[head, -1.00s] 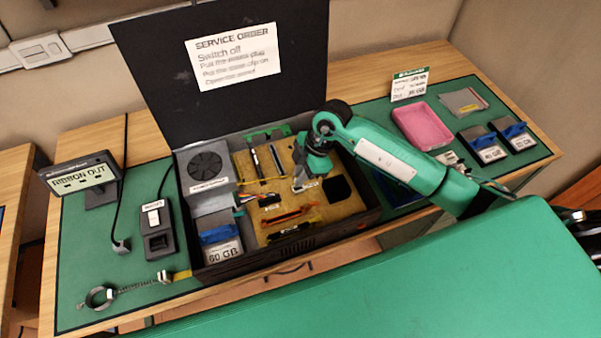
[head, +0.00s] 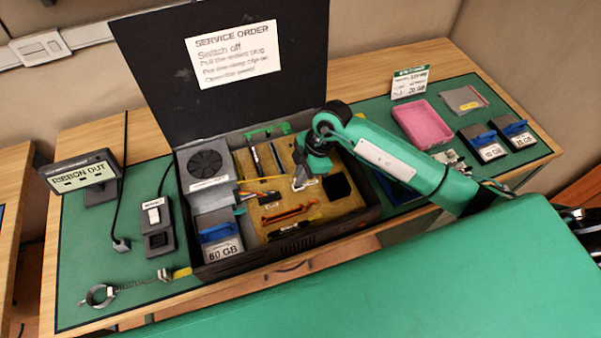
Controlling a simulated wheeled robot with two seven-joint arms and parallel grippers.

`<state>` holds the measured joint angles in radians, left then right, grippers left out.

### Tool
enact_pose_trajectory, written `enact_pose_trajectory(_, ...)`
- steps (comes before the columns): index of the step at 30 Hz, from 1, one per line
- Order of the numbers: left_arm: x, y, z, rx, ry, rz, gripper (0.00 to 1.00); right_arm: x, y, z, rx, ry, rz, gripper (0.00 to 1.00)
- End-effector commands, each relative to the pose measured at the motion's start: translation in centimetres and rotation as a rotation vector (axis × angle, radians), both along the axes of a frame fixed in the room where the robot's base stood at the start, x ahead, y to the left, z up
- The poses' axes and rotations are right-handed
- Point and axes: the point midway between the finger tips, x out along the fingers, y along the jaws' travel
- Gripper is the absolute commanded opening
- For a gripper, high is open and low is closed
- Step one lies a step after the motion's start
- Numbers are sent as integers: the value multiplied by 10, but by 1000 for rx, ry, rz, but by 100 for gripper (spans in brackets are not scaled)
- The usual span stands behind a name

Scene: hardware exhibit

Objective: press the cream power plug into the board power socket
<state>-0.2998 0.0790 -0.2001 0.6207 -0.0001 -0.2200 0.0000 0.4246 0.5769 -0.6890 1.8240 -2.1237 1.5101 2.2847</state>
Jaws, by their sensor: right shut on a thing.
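My right gripper (head: 303,183) reaches down over the tan circuit board (head: 256,215) inside the open black case. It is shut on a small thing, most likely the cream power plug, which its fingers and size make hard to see. Yellow wires (head: 260,179) run from the grey power supply (head: 206,170) towards the gripper. The board power socket cannot be made out; I cannot tell if the plug touches it. My left gripper is not in view.
The case lid (head: 225,75) stands open behind. A black block (head: 337,186) sits on the board right of the gripper. An orange connector (head: 288,214) and a 60 GB drive (head: 220,243) are nearer. A pink tray (head: 424,122) lies to the right.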

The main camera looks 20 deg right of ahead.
Motion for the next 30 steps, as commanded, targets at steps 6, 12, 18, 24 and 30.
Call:
enact_pose_trajectory(6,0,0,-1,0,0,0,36,0,0,-1,0,0,0,0)
enact_pose_trajectory(12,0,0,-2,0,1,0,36,0,0,-4,0,0,0,0)
enact_pose_trajectory(18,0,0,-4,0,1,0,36,0,0,-7,0,0,0,0)
enact_pose_trajectory(24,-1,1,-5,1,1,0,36,0,0,-10,0,0,0,0)
enact_pose_trajectory(30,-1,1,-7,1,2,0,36,0,0,-13,0,0,0,0)
